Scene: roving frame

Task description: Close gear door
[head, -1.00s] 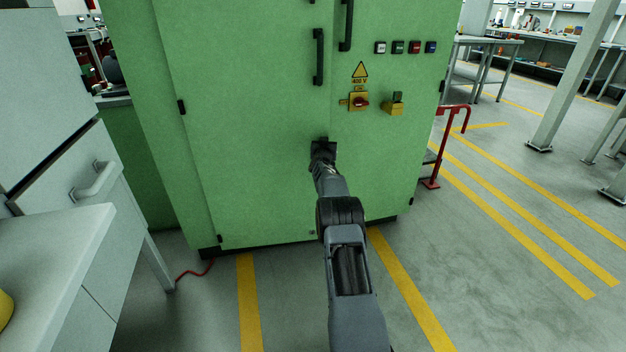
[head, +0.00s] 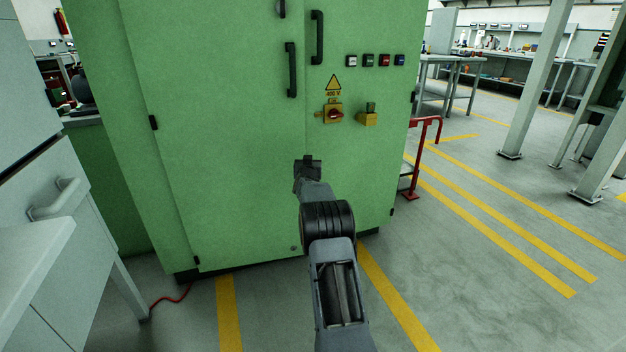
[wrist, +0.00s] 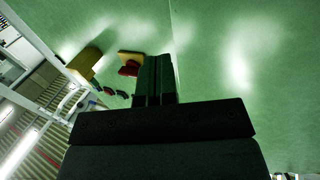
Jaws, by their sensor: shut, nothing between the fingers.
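The gear door is the wide left door (head: 215,130) of a green cabinet, with a black upright handle (head: 291,70) near its right edge. It looks flush or nearly flush with the right door panel (head: 365,170); I cannot tell if a small gap is left. My gripper (head: 308,160) is shut and empty, in front of the cabinet below the handle, near the seam between the doors. Contact with the door cannot be told. In the wrist view my gripper (wrist: 154,80) points along the green surface, which shows a vertical seam.
The right panel carries another handle (head: 317,37), a red-and-yellow switch (head: 334,114), a yellow box (head: 368,118) and several small buttons. A grey cabinet (head: 60,250) stands close on the left. A red rail (head: 425,150) stands right of the cabinet. Marked floor is open at the right.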

